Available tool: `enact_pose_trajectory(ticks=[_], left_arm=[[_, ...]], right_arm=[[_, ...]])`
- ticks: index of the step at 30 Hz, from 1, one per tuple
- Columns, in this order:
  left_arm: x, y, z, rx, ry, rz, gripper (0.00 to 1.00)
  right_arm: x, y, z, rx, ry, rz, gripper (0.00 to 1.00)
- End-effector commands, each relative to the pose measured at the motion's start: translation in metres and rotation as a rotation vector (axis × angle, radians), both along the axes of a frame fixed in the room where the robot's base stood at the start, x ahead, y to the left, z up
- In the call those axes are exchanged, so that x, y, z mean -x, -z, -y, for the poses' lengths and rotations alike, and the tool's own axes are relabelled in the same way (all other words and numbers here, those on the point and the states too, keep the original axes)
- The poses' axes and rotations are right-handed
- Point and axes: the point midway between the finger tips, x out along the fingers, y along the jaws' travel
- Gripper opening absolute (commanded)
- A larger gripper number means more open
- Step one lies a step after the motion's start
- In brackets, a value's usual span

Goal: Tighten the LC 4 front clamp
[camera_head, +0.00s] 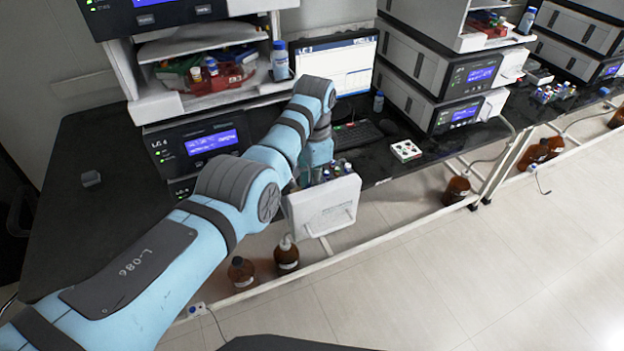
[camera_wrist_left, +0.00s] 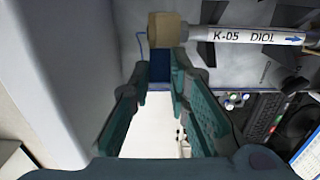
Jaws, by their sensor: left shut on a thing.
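The LC 4 stack (camera_head: 196,147) stands at the left in the head view, with a lit blue display; its small label is hard to read. My left gripper (camera_head: 317,160) is at the white open compartment door (camera_head: 322,207) on the stack's right. In the left wrist view, its teal fingers (camera_wrist_left: 160,84) are closed on a dark blue piece (camera_wrist_left: 159,68), which I take to be the front clamp. A tan end fitting (camera_wrist_left: 165,30) is just beyond it, joined to a silver column (camera_wrist_left: 250,38) marked K-05 DIOL with a blue arrow. My right gripper is not in view.
A monitor (camera_head: 340,65) and keyboard (camera_head: 356,134) are behind the gripper. A small white tray (camera_head: 406,151) lies on the dark bench to the right. Brown bottles (camera_head: 286,256) stand below. The bench's left part (camera_head: 90,215) is mostly clear.

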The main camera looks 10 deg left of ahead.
Motion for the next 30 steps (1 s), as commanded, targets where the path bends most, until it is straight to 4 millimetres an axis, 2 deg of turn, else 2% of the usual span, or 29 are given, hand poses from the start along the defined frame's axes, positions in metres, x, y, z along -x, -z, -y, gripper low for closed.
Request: enact_pose_trajectory(ticks=[1,2,5,14,17,20,27,30], left_arm=[[0.000,0.001,0.000,0.001,-0.001,-0.002,0.00],[0.000,0.001,0.000,0.001,-0.001,-0.002,0.20],[0.001,0.001,0.000,0.001,0.000,-0.002,0.36],[0.000,0.000,0.000,0.001,-0.001,-0.001,0.37],[0.000,-0.009,0.000,0.001,-0.001,0.001,0.37],[-0.001,-0.031,0.000,0.001,-0.001,0.003,0.37],[-0.002,-0.097,0.001,-0.001,0.000,0.001,0.37],[-0.001,-0.113,0.002,0.000,0.000,-0.001,0.37]], right_arm=[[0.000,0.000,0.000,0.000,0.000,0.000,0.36],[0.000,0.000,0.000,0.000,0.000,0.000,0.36],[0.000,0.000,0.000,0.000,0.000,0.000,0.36],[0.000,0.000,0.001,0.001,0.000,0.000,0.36],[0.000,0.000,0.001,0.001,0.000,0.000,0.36],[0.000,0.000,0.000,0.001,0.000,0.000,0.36],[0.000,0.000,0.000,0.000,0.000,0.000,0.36],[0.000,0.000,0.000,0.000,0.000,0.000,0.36]])
